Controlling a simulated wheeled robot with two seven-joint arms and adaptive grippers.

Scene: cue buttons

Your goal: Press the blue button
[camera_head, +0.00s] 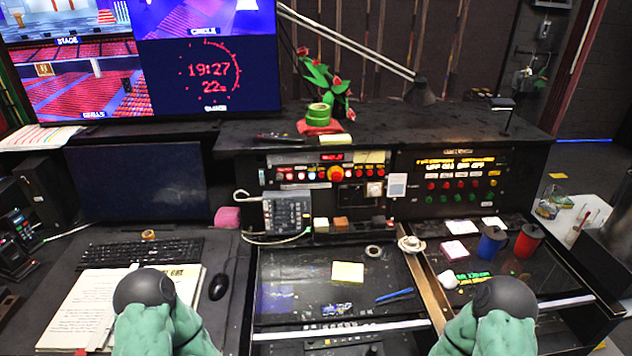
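The cue buttons sit on the upright console panels at the back of the desk. The right panel (407,207) has a row of small red buttons (459,184) above a row of green buttons (443,198), under yellow and white lettering. The left panel (268,184) has a row of small lit buttons and a larger orange-red round button (335,174). Only dark rounded parts and green-covered links of my two arms show at the bottom edge, well short of the panels; no gripper fingers show.
A blue mug (491,243) and a red mug (528,241) stand on the right desk. A corded telephone keypad (287,212) stands before the left panel. A lamp arm (345,40) crosses above. A keyboard (140,252), mouse (219,287) and papers lie at left.

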